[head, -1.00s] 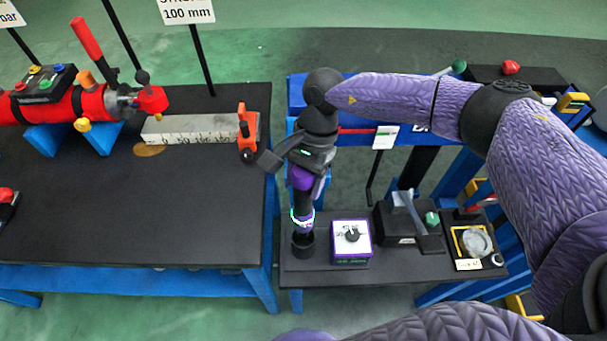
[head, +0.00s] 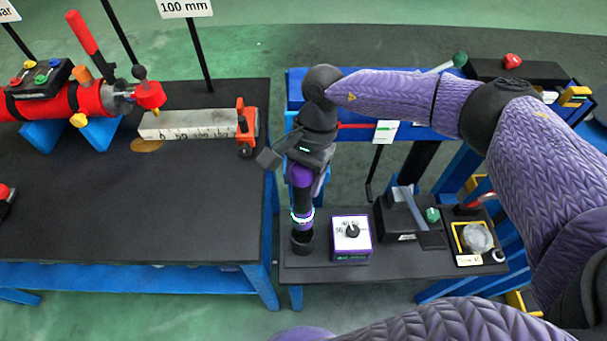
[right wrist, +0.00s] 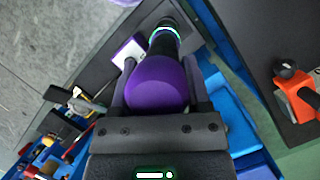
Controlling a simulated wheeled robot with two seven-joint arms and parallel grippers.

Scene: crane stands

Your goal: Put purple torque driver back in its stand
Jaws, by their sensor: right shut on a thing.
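The torque driver (head: 303,198) has a purple rounded top, a black shaft and a glowing white-green ring low down. It stands nearly upright over the left end of the small black bench. My right gripper (head: 303,175) is shut on its purple top from above. In the right wrist view the purple top (right wrist: 158,82) sits between the two fingers, with the shaft running away behind it. The driver's lower end meets a round black cup-like stand (head: 302,244). I cannot tell how deep it sits in it. My left gripper is not in view.
A purple-edged box with a dial (head: 351,240) stands close right of the stand. A black device with a grey lever (head: 405,220) and a yellow-framed round dish (head: 476,238) are further right. The larger black table (head: 120,215) lies left, across a narrow gap.

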